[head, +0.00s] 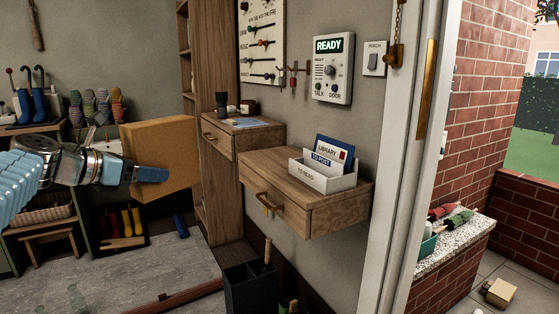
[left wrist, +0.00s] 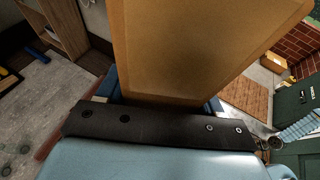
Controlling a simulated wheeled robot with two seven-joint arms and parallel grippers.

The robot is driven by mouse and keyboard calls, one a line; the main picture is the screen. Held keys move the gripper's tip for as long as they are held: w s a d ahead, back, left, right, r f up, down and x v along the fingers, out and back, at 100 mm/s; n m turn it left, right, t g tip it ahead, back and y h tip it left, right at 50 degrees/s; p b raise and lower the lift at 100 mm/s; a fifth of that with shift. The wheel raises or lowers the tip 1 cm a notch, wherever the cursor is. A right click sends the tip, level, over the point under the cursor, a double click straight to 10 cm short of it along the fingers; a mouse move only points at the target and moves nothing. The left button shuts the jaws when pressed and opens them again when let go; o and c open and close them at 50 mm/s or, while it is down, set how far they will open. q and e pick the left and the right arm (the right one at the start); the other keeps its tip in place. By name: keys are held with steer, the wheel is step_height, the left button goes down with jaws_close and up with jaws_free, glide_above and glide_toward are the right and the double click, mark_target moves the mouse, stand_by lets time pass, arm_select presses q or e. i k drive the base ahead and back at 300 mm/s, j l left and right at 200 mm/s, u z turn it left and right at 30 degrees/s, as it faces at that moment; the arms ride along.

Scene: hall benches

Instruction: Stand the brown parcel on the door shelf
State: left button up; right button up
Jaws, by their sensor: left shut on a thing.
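The brown parcel (head: 165,150) is a flat cardboard box held in the air at the left of the head view. My left gripper (head: 148,174) is shut on its lower part. In the left wrist view the parcel (left wrist: 195,45) rises upright between the fingers, slightly tilted. A wooden wall shelf with a drawer (head: 335,214) is beside the door frame, right of the parcel and apart from it. A stone-topped ledge (head: 452,246) lies outside the doorway. I cannot tell which of these is called the door shelf. My right gripper is not in view.
A white letter holder (head: 322,179) with cards takes up much of the wooden shelf. A second drawer shelf (head: 240,137) with small items is further left. A dark bin (head: 250,288) stands below. The door frame (head: 409,160) bounds the right side.

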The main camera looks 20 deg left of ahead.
mark_target(281, 158)
steer(key=i, duration=1)
